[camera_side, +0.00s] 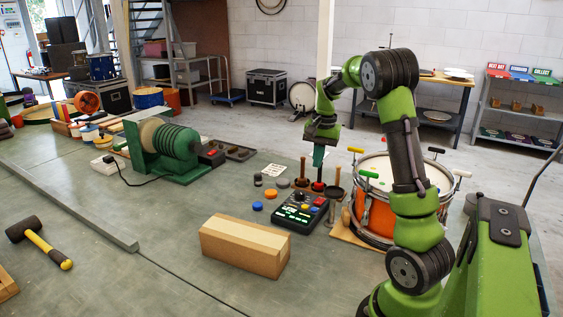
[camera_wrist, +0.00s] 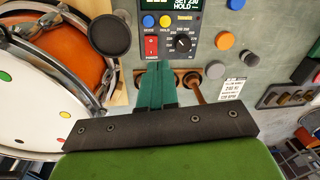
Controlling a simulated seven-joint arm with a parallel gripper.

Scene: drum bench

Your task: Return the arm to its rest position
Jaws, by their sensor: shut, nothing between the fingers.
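My arm (camera_side: 408,165) is green with dark grey joint bands. It rises from the right side of the bench and bends over to the left. My gripper (camera_side: 319,155) points down above the bench, behind the control box and left of the drum. In the wrist view, my gripper's dark green fingers (camera_wrist: 155,88) are together with nothing between them. They overlap the lower edge of the control box in that view. The fingertips look close to the upright tools there; I cannot tell whether they touch anything.
An orange drum (camera_side: 378,215) stands right of my gripper. A green grinder-like machine (camera_side: 170,150) is to the left. A mallet (camera_side: 40,243) lies front left.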

